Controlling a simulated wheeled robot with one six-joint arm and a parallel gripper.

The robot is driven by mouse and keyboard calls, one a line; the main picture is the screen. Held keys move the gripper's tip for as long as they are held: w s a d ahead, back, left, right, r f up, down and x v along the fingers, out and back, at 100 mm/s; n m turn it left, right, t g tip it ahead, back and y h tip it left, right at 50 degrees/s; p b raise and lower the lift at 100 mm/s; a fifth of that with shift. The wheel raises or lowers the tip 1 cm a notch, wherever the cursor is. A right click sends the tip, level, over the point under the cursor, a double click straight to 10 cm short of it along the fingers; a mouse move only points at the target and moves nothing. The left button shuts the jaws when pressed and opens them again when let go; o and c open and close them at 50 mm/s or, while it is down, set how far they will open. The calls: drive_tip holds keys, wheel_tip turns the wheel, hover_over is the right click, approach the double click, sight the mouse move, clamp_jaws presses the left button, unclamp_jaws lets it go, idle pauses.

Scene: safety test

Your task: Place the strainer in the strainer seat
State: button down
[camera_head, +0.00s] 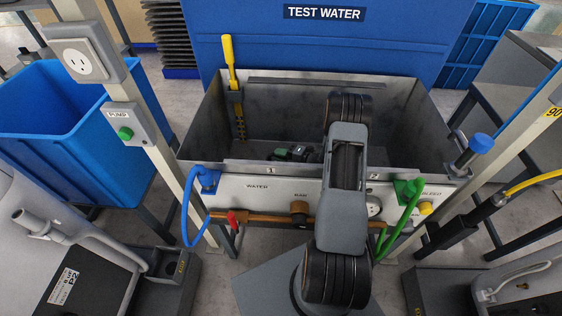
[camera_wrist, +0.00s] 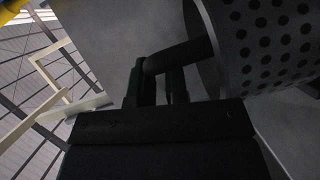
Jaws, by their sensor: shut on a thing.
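In the wrist view, the strainer (camera_wrist: 268,40) is a grey cylinder with rows of round holes, at the upper right. A dark bar-like handle runs from its side to my gripper (camera_wrist: 158,75). My gripper is shut on this handle; the fingertips are dark and hard to separate from it. In the head view my arm reaches over the front of a grey metal tank (camera_head: 230,118), and its link hides part of the inside. A small dark and green shape shows low in the tank, but I cannot tell what it is. I cannot make out the strainer seat.
The tank's front panel (camera_head: 262,190) carries a blue hose (camera_head: 187,215), a green hose (camera_head: 402,215) and small knobs. A yellow-handled tool (camera_head: 229,62) stands at the tank's back left. A blue bin (camera_head: 60,125) is at left, and a post with a pump button (camera_head: 126,133) stands beside it.

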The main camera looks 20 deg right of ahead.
drive_tip(key=shift+f, duration=1.55)
drive_tip(key=shift+f+b, duration=0.1)
drive_tip(key=shift+b, duration=0.3)
drive_tip(key=c, duration=1.1)
unclamp_jaws()
drive_tip(key=shift+r+p, duration=0.25)
drive_tip(key=shift+p, duration=0.05)
drive_tip(key=v, duration=1.2)
drive_tip(key=shift+f+p, duration=0.1)
drive_tip(key=shift+p, duration=0.25)
